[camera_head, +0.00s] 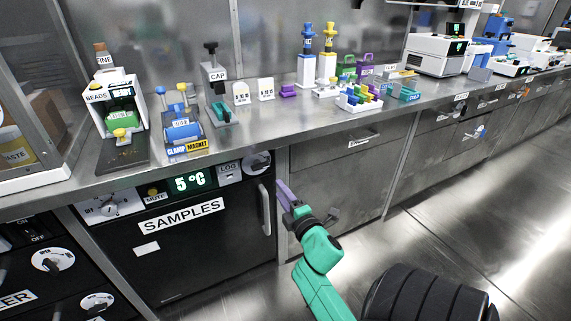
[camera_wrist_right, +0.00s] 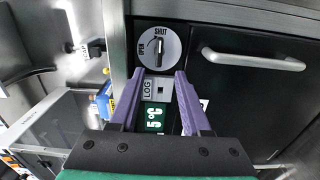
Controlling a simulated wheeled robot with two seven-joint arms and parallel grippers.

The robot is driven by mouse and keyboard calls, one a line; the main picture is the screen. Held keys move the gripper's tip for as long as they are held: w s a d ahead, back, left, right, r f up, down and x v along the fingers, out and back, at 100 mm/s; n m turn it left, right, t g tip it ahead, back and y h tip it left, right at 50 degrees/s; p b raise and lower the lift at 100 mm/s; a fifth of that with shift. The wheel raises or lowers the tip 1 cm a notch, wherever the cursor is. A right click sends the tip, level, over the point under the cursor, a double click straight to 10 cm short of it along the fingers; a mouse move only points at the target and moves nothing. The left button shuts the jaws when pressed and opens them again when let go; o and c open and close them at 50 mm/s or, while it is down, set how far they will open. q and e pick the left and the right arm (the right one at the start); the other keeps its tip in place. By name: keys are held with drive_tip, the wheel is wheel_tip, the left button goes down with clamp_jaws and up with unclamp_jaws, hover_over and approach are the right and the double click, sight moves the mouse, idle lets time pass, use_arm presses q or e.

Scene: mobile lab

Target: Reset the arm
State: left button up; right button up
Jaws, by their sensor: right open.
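My right arm, green, reaches up from the bottom of the head view. Its right gripper (camera_head: 306,202) has purple fingers spread apart with nothing between them. It is in front of the bench's lower front, just right of the black SAMPLES fridge (camera_head: 215,245) and its vertical handle (camera_head: 264,209). In the right wrist view the open gripper (camera_wrist_right: 160,74) points at the fridge's panel, with the 5 °C display (camera_wrist_right: 153,117) showing between the fingers and the SHUT dial (camera_wrist_right: 158,48) beyond the tips. My left gripper is not in view.
The steel bench (camera_head: 255,125) above holds a BEADS device (camera_head: 121,111), a CAP device (camera_head: 216,80), a clamp magnet stand (camera_head: 183,130) and a tube rack (camera_head: 361,100). Grey drawers (camera_head: 345,175) lie to the right. Open floor (camera_head: 450,235) spreads right of my arm.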

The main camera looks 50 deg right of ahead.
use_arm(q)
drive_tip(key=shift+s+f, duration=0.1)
use_arm(e)
drive_tip(key=v, duration=0.2)
drive_tip(key=shift+s+a, duration=0.15)
drive_tip(key=shift+s, duration=0.15)
